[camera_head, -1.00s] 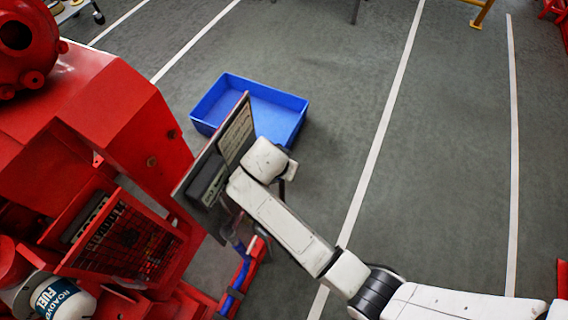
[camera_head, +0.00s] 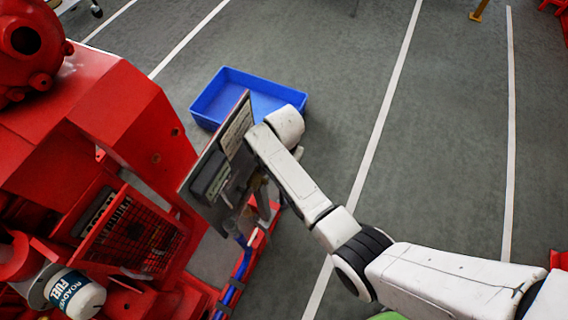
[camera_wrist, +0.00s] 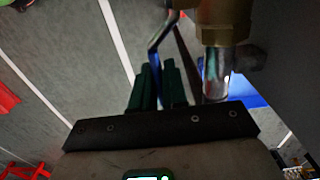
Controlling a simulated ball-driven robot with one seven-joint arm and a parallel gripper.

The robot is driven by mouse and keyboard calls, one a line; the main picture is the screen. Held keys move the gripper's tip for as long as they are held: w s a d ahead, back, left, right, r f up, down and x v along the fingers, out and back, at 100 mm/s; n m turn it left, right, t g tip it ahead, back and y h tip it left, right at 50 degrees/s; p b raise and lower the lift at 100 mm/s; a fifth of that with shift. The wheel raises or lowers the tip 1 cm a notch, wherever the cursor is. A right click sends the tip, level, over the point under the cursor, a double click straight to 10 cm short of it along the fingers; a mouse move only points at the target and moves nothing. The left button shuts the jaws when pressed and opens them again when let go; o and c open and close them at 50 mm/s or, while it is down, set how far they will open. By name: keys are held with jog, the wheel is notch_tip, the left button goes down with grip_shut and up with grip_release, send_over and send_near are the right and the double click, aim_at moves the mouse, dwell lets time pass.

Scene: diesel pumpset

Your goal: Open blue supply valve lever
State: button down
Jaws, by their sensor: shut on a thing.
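The blue supply valve lever (camera_wrist: 155,48) is a thin bent blue strip in the wrist view. Its lower end runs between the dark green fingers of my gripper (camera_wrist: 160,78), which are shut on it. The brass valve body (camera_wrist: 226,18) is just right of the lever, with a shiny metal pipe (camera_wrist: 216,75) below it. In the head view the lever cannot be made out, and my gripper is mostly hidden by my arm and the panel.
The upright panel (camera_head: 217,170) stands close beside my wrist, attached near the red pumpset (camera_head: 110,120). A blue bin (camera_head: 215,112) lies on the floor behind it. A blue hose (camera_head: 234,280) runs low by the red frame.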

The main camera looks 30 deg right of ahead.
jog(key=c, duration=1.2)
grip_release()
jog(key=shift+d, duration=0.1)
jog(key=shift+c, duration=0.2)
notch_tip(320, 180, up, 11)
jog(key=shift+f, duration=0.15)
